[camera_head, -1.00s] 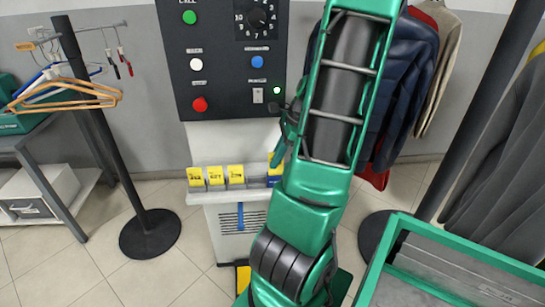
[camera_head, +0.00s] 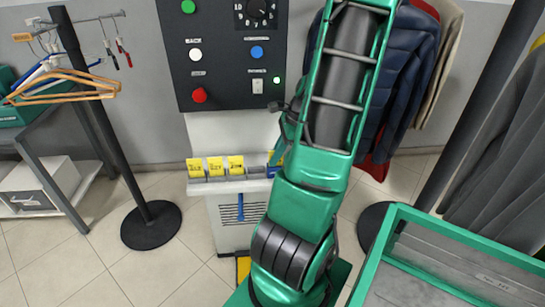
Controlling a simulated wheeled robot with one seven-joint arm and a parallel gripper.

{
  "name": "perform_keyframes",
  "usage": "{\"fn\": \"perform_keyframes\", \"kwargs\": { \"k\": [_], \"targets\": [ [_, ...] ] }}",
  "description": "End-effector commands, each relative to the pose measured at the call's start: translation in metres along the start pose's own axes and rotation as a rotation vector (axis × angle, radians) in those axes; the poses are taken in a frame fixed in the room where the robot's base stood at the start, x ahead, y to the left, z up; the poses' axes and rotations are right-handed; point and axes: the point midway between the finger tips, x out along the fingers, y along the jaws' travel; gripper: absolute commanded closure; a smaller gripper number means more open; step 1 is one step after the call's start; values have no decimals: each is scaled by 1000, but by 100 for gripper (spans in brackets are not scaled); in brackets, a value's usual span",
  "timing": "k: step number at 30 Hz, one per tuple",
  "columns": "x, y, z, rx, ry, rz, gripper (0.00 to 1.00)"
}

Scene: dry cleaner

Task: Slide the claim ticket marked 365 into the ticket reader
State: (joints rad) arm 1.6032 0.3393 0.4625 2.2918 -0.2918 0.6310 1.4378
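Several yellow tickets stand in a grey rack on the front of the white machine: a left one (camera_head: 195,167), a middle one (camera_head: 215,166) and a right one (camera_head: 235,165). Their numbers are too small to read surely, so I cannot tell which is 365. My green arm crosses in front; my gripper's fingers are hidden.
The dark control panel (camera_head: 222,60) has red, white, blue and green buttons and a dial. Jackets (camera_head: 405,85) hang at right. Hangers are at left.

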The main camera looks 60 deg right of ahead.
Motion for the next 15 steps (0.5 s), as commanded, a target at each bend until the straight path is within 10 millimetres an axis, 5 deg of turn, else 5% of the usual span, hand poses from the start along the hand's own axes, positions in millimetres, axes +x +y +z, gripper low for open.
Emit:
{"fn": "perform_keyframes", "kwargs": {
  "k": [5,8,15],
  "targets": [
    [3,2,-2,5,1,4,100],
    [3,2,-2,6,1,5,79],
    [-2,3,-3,8,3,6,78]
  ]
}}
